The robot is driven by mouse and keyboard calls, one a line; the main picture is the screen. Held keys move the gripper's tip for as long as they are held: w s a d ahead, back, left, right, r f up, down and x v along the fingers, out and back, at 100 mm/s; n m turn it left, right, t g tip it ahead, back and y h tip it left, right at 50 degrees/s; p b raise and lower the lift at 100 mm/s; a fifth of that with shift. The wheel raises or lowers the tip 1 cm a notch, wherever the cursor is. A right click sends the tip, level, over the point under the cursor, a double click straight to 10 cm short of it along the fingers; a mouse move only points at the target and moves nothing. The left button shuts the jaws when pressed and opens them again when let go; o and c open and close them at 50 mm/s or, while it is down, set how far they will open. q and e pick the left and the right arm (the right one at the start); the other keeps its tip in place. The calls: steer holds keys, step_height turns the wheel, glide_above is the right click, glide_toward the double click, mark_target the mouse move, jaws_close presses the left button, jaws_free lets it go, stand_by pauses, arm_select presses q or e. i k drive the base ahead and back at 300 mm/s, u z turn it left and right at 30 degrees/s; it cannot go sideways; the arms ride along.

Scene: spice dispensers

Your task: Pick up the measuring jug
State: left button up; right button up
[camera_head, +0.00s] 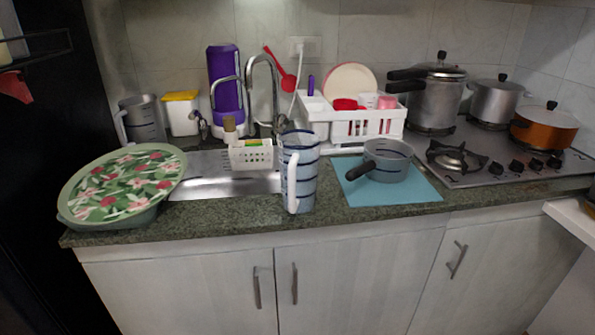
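A tall translucent jug (305,175) with dark blue bands and a white handle stands upright on the counter near the front edge, at the right end of the sink. Its handle faces the front. A second, greyish jug (143,120) with a handle on its left stands at the back left, behind the patterned tray. I cannot tell markings on either jug clearly. Neither of my grippers is in view.
A floral tray (125,185) covers the counter's left end. A grey saucepan (388,162) sits on a blue mat (410,190) to the right of the banded jug. A white dish rack (345,118) and a curved faucet (262,60) stand behind it. Pots occupy the stove (470,168).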

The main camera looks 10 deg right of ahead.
mark_target(299, 149)
steer(key=k, duration=0.65)
steer(key=z, duration=0.85)
steer(key=i, duration=1.5)
steer(key=u, duration=0.35)
